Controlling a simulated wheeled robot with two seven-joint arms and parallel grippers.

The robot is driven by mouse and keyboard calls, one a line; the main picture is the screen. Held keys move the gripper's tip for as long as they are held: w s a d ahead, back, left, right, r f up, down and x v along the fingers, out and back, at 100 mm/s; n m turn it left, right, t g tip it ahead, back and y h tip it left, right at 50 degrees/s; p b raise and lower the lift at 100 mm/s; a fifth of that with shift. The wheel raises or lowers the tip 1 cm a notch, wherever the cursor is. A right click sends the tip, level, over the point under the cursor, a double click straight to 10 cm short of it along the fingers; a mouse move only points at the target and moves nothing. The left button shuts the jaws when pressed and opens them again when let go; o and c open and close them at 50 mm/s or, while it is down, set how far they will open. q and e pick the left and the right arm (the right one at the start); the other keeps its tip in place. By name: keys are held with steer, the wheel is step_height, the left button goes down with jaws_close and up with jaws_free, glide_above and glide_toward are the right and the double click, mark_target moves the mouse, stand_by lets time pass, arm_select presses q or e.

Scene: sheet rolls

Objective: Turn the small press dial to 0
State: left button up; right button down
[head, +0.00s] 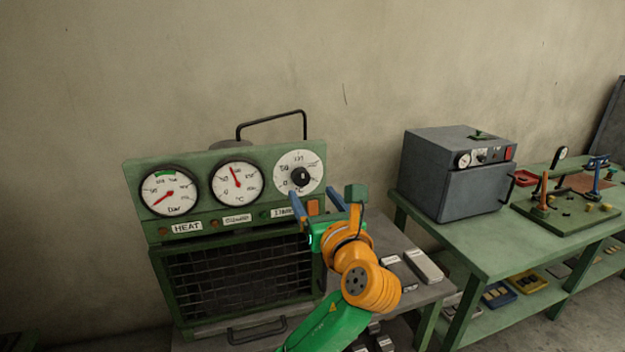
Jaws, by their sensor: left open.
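The small press (222,235) is a green machine with a slanted panel at the picture's left of centre. Its dial (312,161) is a white round disc with a black knob (300,177), at the right end of the panel. A 0 is marked at the disc's lower left. I cannot tell where the knob points. My left gripper (313,193) has blue fingers spread apart and empty. Its fingertips are just below the dial, and the knob shows clear above them. I cannot tell whether they touch the panel. My right gripper is not in view.
Two round gauges (168,190) with red needles sit left of the dial. A HEAT label (187,227) and small buttons run below. A black bar handle (271,123) rises behind the panel. A grey oven (455,172) stands on a green table (480,252) to the right.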

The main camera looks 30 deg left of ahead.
mark_target(303, 180)
arm_select(q)
steer(key=p+x, duration=0.2)
steer(key=x, duration=0.4)
steer(key=shift+w+a, duration=0.1)
steer(key=shift+a, duration=0.1)
steer(key=shift+w+a+f, duration=0.15)
steer(key=shift+a, duration=0.05)
steer(key=shift+d, duration=0.1)
steer(key=shift+c, duration=1.2)
jaws_close()
